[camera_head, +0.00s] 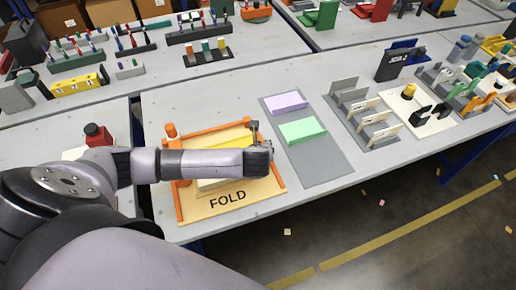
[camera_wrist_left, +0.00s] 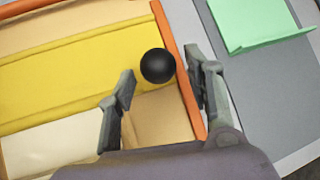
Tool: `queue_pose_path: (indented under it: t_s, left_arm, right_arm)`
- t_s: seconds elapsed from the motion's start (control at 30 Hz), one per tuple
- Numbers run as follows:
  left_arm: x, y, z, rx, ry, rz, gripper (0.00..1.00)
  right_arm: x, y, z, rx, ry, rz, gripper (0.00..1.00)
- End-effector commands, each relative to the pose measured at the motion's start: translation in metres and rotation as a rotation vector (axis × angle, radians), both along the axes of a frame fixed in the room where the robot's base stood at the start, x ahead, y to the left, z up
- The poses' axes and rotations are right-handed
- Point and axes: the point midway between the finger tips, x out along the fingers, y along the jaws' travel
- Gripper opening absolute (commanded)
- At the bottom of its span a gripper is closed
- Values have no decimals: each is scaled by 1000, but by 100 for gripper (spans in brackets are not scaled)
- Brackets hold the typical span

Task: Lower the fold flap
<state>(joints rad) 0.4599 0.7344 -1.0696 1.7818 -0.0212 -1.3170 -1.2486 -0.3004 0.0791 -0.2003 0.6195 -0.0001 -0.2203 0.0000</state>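The fold station is a tan board marked FOLD (camera_head: 228,199) with an orange rim. A yellow panel (camera_wrist_left: 75,70), seemingly the fold flap, lies across it in the left wrist view; my arm partly covers it in the head view. A black ball knob (camera_wrist_left: 157,66) is near the panel's right end, beside the orange rim (camera_wrist_left: 178,65). My left gripper (camera_wrist_left: 161,70) is open, with a fingertip on either side of the knob and small gaps visible. I cannot tell its height above the knob. In the head view this gripper (camera_head: 256,131) is over the board's right side. My right gripper is out of view.
Grey slotted racks (camera_head: 362,115) stand farther right. An orange post (camera_head: 170,130) rises at the board's back left corner.

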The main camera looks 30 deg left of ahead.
Motion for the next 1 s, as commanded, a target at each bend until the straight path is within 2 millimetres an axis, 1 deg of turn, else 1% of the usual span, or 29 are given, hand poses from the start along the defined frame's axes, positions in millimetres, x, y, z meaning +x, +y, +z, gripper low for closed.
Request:
queue_pose_path:
  t_s: [0.27,0.43,0.57,0.8,1.0]
  left_arm:
    - [1,1,3,3,-4,2,49]
    - [-5,-3,11,1,-6,0,49]
    - [-18,-9,26,1,-6,-1,49]
    - [-49,-26,60,0,-5,-1,49]
    - [-67,-35,81,0,-4,-1,49]
  right_arm:
    - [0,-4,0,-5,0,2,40]
    - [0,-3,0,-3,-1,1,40]
    - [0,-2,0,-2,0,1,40]
    - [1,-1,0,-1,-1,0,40]
    - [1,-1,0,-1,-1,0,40]
